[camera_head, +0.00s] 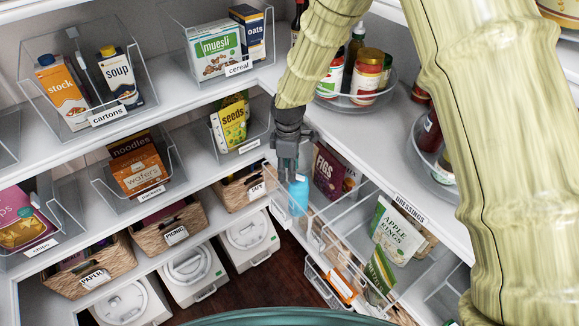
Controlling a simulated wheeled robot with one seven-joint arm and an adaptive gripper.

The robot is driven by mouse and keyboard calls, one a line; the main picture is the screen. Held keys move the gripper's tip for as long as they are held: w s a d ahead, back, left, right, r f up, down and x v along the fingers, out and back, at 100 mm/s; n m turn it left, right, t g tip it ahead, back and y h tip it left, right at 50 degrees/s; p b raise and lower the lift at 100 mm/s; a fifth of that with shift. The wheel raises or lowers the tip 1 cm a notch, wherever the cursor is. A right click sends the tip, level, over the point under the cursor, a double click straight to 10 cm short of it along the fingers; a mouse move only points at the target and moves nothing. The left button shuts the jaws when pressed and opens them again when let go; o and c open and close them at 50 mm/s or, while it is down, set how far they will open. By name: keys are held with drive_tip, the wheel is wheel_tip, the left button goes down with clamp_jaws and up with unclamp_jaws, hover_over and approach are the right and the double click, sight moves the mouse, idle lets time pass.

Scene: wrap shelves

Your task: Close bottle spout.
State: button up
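A blue bottle (298,197) shows just below the end of my arm, near the corner where the left and right shelves meet. Its top has a small pale part, too small to tell whether a spout is open or shut. My gripper (291,168) is dark grey and points down at the bottle's top. The fingertips overlap the top of the bottle in this view. I cannot tell whether they touch it or how far apart they are. The bottle's base and what it stands on are partly hidden.
Clear bins with a fig box (329,170) and an apple rings bag (397,232) lie right of the bottle. A seeds bag (233,122) and a woven basket (240,190) stand left. A turntable of jars (368,78) is above. Dark floor (290,278) is open below.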

drive_tip(key=shift+f, duration=0.5)
clamp_jaws()
drive_tip(key=shift+f, duration=0.15)
drive_tip(key=shift+a+f+h+b, duration=0.2)
drive_tip(key=shift+a+h+b, duration=0.1)
drive_tip(key=shift+h, duration=0.4)
drive_tip(key=shift+w+d, duration=0.1)
drive_tip(key=shift+d, duration=0.05)
